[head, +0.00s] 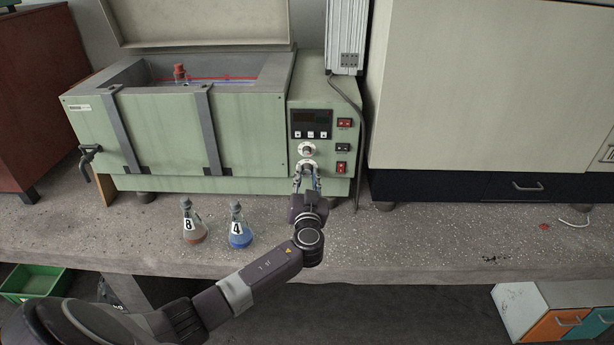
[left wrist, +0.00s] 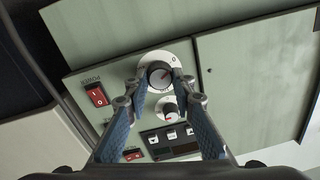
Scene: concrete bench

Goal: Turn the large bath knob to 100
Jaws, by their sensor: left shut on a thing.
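The green water bath (head: 180,125) stands on the concrete bench, with its control panel on its right end. The large bath knob (head: 307,165) is the lower of two dials on the panel; in the left wrist view the large knob (left wrist: 159,76) has a white scale ring with a 0 visible. My left gripper (head: 307,177) reaches it from the front. In the left wrist view my left gripper (left wrist: 161,84) has a fingertip on each side of the knob, shut on it. The pointer's exact setting is too small to read. My right gripper is not in view.
A smaller knob (left wrist: 170,111) sits beside the large one, near the dark display (head: 311,121) and red switches (head: 341,167). Flasks marked 8 (head: 192,228) and 4 (head: 239,232) stand on the bench (head: 430,225) left of my arm. Bench space to the right is mostly clear.

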